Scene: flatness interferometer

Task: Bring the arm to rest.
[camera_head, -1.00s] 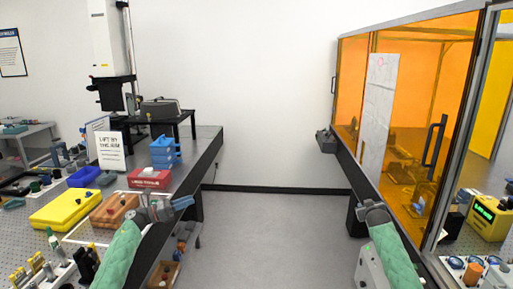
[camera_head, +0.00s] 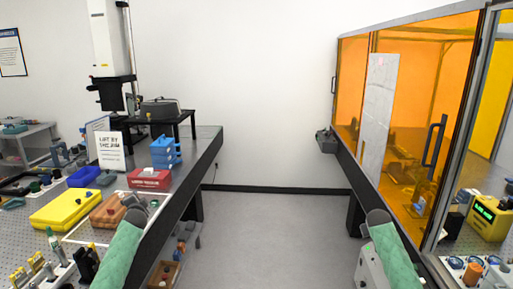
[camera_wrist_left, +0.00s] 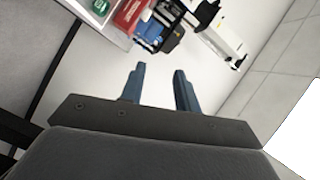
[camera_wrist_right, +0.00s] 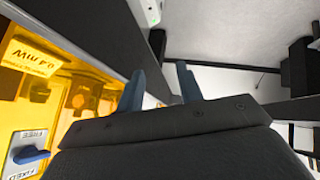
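My left arm, in a green sleeve, comes in at the lower left of the head view, over the front edge of the left bench. My left gripper (camera_wrist_left: 157,85) shows two blue fingers, apart, with nothing between them. In the head view its fingers are mostly hidden behind the dark wrist end. My right arm, also green-sleeved, is at the lower right of the head view, beside the enclosure bench. My right gripper (camera_wrist_right: 163,88) also has its two blue fingers apart and empty. Its fingers are hidden in the head view.
The left bench carries a yellow case (camera_head: 65,208), an orange-brown block (camera_head: 108,212), a red box (camera_head: 150,179), blue stacked boxes (camera_head: 165,152) and a white sign (camera_head: 111,151). An orange-panelled enclosure (camera_head: 415,110) stands on the right bench. The floor (camera_head: 275,235) between is clear.

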